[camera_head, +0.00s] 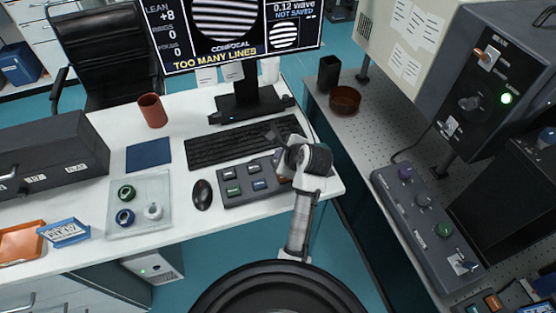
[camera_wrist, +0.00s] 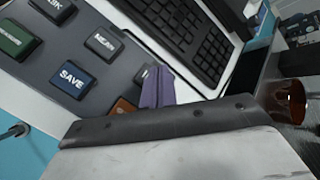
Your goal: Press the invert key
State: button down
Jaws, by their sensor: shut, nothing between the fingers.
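The grey keypad (camera_head: 234,198) lies on the white desk in front of the keyboard, with several coloured keys in rows. In the wrist view, a blue key (camera_wrist: 76,76) reads SAVE, a dark key (camera_wrist: 104,43) seems to read MEAS, and a green key (camera_wrist: 14,38) is at the left edge. An orange key (camera_wrist: 124,107) is partly covered by my gripper. No key legible as invert shows; its label may be hidden or too small. My gripper (camera_wrist: 158,86) is shut and empty, over the keypad's right end; I cannot tell whether it touches anything.
The keyboard (camera_head: 245,143) lies just behind the keypad, and a black mouse (camera_head: 202,195) to its left. The monitor (camera_head: 235,62) reads TOO MANY LINES and NOT SAVED. A brown cup (camera_head: 152,110) stands behind a blue pad. A control box (camera_head: 428,225) with knobs is at right.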

jog(key=shift+f, duration=0.15)
dwell(0.5)
jog(key=shift+f, duration=0.3)
jog(key=shift+f, duration=0.45)
dwell(0.5)
jog(key=shift+r, duration=0.1)
jog(key=shift+r+p, duration=0.65)
jog(key=shift+r, duration=0.15)
jog(key=shift+r, duration=2.5)
